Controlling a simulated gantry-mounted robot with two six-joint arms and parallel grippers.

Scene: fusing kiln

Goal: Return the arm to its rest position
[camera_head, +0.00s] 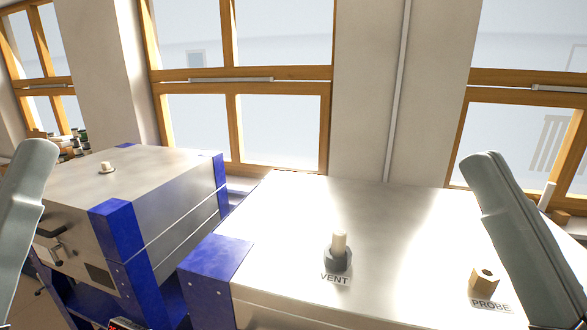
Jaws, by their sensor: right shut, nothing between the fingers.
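A grey-green link of my left arm (24,215) rises along the left edge. A similar link of my right arm (515,225) slants across the right side, in front of the near kiln's lid. I can make out no fingers of either gripper, so both grippers appear to be outside the picture. Nothing is seen held by either arm.
The near kiln (290,220) has a steel lid with a pale vent plug (339,241) in a dark collar and a brass hex probe fitting (484,280). A second kiln (140,175) with blue corners stands at left. Windows (240,80) line the back wall.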

